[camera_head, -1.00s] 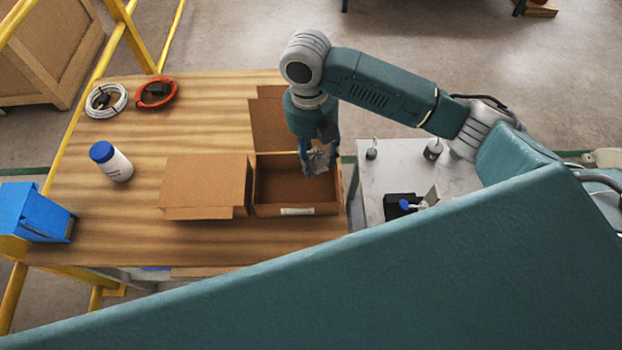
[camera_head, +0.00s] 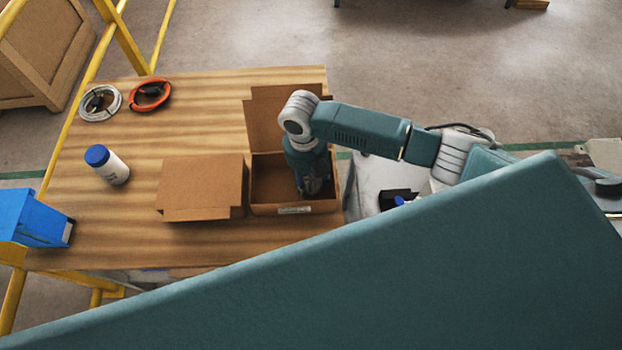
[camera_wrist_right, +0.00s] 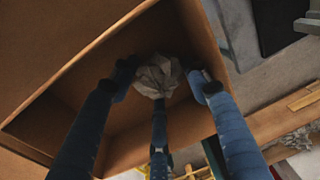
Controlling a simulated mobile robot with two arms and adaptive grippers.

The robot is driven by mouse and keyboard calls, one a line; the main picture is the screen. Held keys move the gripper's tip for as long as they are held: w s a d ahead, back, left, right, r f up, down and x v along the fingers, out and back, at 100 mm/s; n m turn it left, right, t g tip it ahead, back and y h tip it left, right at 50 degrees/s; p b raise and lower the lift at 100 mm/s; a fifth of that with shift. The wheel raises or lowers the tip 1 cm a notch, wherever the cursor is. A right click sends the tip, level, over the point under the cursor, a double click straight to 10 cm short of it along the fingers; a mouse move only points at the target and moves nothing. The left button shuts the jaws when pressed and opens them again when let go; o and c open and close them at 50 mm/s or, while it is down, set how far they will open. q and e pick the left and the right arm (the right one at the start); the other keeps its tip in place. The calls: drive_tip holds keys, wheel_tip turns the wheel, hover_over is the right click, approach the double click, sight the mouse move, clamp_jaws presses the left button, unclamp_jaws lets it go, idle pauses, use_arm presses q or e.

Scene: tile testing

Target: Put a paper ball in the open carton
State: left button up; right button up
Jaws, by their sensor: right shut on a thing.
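The open carton (camera_head: 265,209) stands on the wooden table with flaps raised at its back. My right gripper (camera_head: 312,187) reaches down inside the carton's right part. In the right wrist view, the right gripper (camera_wrist_right: 160,78) is shut on a crumpled grey-white paper ball (camera_wrist_right: 157,75), with the carton's brown walls (camera_wrist_right: 205,45) around it. In the head view the paper ball is mostly hidden by the gripper. I cannot tell whether the ball touches the carton floor. My left gripper is not in view.
A closed carton (camera_head: 200,185) stands just left of the open one. A white bottle with a blue cap (camera_head: 114,168), a white cable coil (camera_head: 100,103), an orange coil (camera_head: 150,95) and a blue bin (camera_head: 35,220) are farther left. A grey surface (camera_head: 370,180) adjoins on the right.

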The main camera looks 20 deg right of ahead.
sight(308, 177)
drive_tip(key=shift+f, duration=0.1)
drive_tip(key=o, duration=0.5)
wheel_tip(308, 177, up, 12)
drive_tip(key=w+b, duration=0.1)
drive_tip(key=shift+a, duration=0.3)
idle(0.5)
